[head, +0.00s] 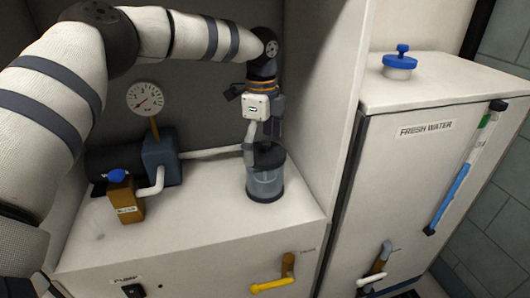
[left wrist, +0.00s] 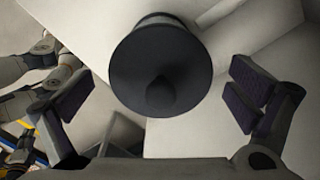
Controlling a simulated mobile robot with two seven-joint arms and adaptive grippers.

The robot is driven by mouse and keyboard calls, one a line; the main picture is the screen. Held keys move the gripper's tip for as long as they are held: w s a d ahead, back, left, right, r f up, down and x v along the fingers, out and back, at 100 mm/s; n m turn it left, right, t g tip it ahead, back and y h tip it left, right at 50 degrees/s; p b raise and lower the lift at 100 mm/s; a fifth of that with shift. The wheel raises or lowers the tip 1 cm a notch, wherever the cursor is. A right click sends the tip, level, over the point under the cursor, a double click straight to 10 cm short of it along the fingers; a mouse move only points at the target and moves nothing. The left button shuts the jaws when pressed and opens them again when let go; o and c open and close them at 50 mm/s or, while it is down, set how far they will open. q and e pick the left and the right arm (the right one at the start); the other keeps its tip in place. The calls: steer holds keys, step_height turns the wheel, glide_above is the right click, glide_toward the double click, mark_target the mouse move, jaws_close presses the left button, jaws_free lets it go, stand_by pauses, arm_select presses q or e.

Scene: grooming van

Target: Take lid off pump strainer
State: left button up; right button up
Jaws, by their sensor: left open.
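The pump strainer (head: 265,187) is a clear bowl with a dark base, standing upright on the white cabinet top. Its dark round lid (head: 271,157) is on the bowl, partly hidden by my gripper. In the left wrist view the lid (left wrist: 150,75) shows from above as a dark disc with a raised knob in its middle. My left gripper (head: 262,143) points down just over the lid. In the left wrist view its fingers (left wrist: 160,100) are wide apart, one on each side of the lid, with gaps between. My right gripper is not in view.
Left of the strainer are a blue-grey pump (head: 160,160), a pressure gauge (head: 145,98) and a brass fitting with a blue knob (head: 123,198). A white pipe (head: 212,152) runs towards the strainer. A cabinet wall and the fresh water tank (head: 425,170) stand at right. The front cabinet top is clear.

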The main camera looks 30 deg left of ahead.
arm_select(q)
steer(key=c, duration=1.2)
